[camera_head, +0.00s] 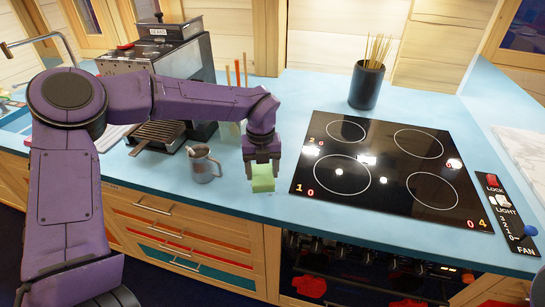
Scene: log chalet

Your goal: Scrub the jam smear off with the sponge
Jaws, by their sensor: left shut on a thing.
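My left gripper (262,160) points down over the blue counter, left of the cooktop. It is shut on a light green sponge (263,180). The sponge is at or just above the counter near its front edge; I cannot tell whether it touches. I see no jam smear; the sponge, gripper and purple arm cover parts of the counter. My right gripper is not in view.
A black cooktop (388,165) lies to the right. A metal pitcher (203,163) stands left of the sponge, before an espresso machine (165,60). A dark holder (366,86) with thin sticks stands behind the cooktop. A control panel (506,210) is far right.

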